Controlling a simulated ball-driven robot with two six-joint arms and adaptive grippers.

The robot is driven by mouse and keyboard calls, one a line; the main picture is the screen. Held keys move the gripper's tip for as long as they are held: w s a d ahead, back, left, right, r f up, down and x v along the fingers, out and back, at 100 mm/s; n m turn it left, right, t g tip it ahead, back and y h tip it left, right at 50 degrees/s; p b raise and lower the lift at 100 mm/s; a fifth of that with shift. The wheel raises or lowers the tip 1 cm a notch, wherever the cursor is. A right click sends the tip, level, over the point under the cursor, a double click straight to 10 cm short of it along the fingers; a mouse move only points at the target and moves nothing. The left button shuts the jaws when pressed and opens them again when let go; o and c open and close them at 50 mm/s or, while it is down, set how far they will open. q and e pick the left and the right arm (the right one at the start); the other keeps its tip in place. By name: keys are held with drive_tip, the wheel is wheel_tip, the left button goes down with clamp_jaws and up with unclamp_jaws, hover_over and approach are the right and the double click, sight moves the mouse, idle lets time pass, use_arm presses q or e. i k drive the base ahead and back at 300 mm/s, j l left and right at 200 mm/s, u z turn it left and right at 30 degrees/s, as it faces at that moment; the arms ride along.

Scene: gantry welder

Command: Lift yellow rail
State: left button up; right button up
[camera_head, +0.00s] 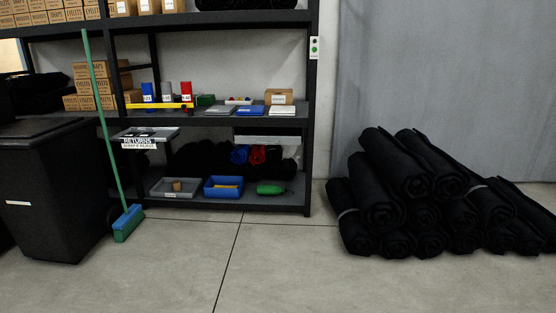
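A thin yellow rail (160,106) lies lengthwise along the front of the middle shelf (262,122) of a black rack. Small blue, white and red containers (166,92) stand just behind it. Neither of my grippers is in the head view. The rail is some distance away across the floor, with nothing of mine near it.
A green broom (105,130) leans against the rack's left side, near the rail's left end. A black bin (45,190) stands at the left. Black rolls (415,190) are piled on the right. The floor (250,260) in front of the rack is clear.

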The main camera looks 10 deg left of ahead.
sight(171, 105)
drive_tip(key=i+j, duration=0.2)
drive_tip(key=j, duration=0.35)
drive_tip(key=i+j, duration=0.2)
drive_tip(key=j, duration=0.35)
drive_tip(key=i+j, duration=0.2)
drive_tip(key=j, duration=0.35)
drive_tip(key=i+j+u, duration=0.1)
drive_tip(key=j, duration=0.5)
drive_tip(key=i+j, duration=0.3)
drive_tip(key=j, duration=0.2)
drive_tip(key=i+j, duration=0.25)
drive_tip(key=j, duration=0.3)
drive_tip(key=i+j, duration=0.2)
drive_tip(key=j, duration=0.35)
drive_tip(key=i+j, duration=0.2)
drive_tip(key=j, duration=0.35)
drive_tip(key=u, duration=0.05)
